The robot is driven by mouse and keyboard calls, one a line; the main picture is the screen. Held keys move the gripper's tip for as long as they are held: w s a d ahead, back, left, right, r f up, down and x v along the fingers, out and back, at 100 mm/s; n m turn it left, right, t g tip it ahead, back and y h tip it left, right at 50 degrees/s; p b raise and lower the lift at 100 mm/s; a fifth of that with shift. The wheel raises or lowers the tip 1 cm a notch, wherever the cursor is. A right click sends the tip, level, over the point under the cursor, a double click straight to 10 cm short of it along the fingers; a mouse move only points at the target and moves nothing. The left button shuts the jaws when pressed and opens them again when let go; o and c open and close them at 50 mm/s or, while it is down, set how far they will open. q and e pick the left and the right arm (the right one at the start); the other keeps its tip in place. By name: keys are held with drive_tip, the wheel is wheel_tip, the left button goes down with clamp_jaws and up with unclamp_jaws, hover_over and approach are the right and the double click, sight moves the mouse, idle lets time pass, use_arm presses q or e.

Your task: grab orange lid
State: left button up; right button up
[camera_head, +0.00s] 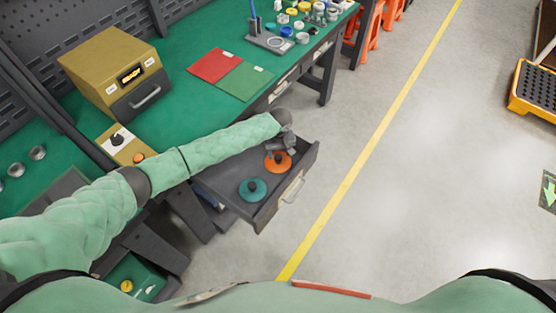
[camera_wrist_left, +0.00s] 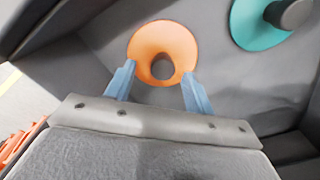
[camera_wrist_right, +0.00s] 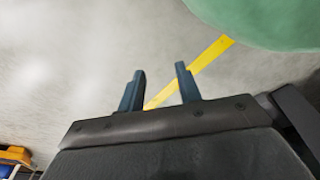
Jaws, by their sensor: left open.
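The orange lid (camera_head: 283,164) is a round disc with a dark knob, lying in the open drawer (camera_head: 222,183) near its far end. My left gripper (camera_head: 271,153) is just over it, partly covering it in the head view. In the left wrist view, the orange lid (camera_wrist_left: 162,42) lies ahead of the open blue fingers of my left gripper (camera_wrist_left: 158,85), with its knob between their lines. The fingers look apart from the knob. My right gripper (camera_wrist_right: 158,88) is open and empty above the floor.
A teal lid (camera_head: 253,190) with a dark knob lies in the same drawer, nearer the front; it also shows in the left wrist view (camera_wrist_left: 258,25). The drawer walls stand close around my left gripper. The green workbench (camera_head: 185,90) is above.

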sight(278, 156)
use_arm(q)
drive_tip(key=f, duration=0.1)
drive_tip(key=f+p, duration=0.1)
drive_tip(key=shift+a+f, duration=0.2)
drive_tip(key=shift+f, duration=0.8)
use_arm(e)
drive_tip(key=s, duration=0.3)
drive_tip(key=s+d+f, duration=0.1)
drive_tip(key=shift+s+f, duration=0.1)
drive_tip(key=shift+s, duration=0.15)
use_arm(q)
drive_tip(key=shift+c, duration=0.4)
drive_tip(key=shift+w, duration=0.1)
clamp_jaws()
